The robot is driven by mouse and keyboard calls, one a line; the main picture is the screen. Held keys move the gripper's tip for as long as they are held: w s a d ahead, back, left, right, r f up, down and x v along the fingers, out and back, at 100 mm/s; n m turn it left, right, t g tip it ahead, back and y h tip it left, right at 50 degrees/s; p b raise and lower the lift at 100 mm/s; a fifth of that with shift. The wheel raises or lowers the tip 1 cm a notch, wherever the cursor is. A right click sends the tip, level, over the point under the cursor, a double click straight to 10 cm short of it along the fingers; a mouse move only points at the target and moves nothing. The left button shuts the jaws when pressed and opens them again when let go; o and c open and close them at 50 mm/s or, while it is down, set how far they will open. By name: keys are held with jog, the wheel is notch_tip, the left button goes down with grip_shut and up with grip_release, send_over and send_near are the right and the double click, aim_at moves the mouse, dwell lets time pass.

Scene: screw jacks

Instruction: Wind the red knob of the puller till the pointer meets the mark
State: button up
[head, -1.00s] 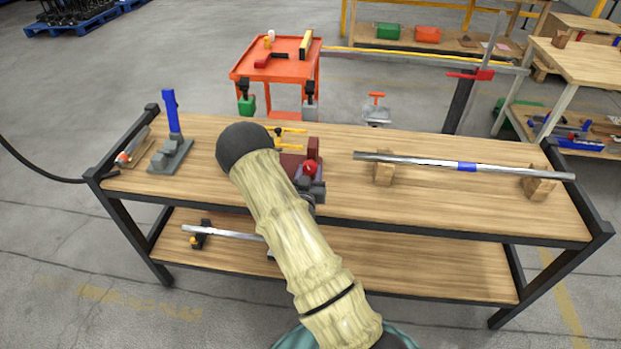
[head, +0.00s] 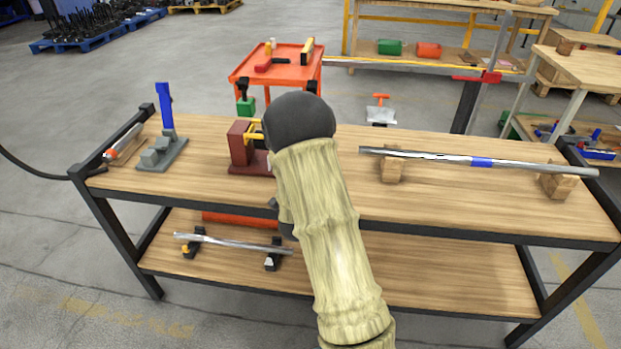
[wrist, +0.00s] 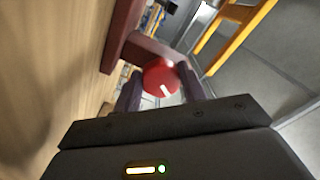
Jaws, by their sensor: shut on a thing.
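The puller (head: 241,150) stands on the workbench as a dark red frame with yellow parts, partly hidden behind my arm in the head view. In the wrist view its dark red frame (wrist: 160,46) and a yellow bar (wrist: 232,35) show. The red knob (wrist: 160,78) with a white line on its face sits between the fingers of my gripper (wrist: 163,90), which is shut on it. My arm hides the knob in the head view. I cannot make out the pointer or the mark.
A blue-handled grey tool (head: 165,135) stands left of the puller on the workbench (head: 460,205). A steel bar with a blue band (head: 430,157) rests on wooden blocks to the right. An orange cart (head: 280,68) stands behind. The bench front between is clear.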

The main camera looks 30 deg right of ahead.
jog(key=m+b, duration=0.2)
jog(key=b, duration=0.1)
jog(key=f+m+b, duration=0.1)
jog(key=m+b, duration=0.1)
jog(key=b, duration=0.1)
jog(key=shift+s+m, duration=0.1)
jog(key=shift+m, duration=0.3)
jog(key=m+b, duration=0.4)
jog(key=b, duration=0.1)
jog(key=shift+r, duration=0.35)
jog(key=o, duration=0.9)
jog(key=shift+c, duration=0.2)
jog(key=shift+o, duration=0.6)
jog(key=shift+r, duration=0.2)
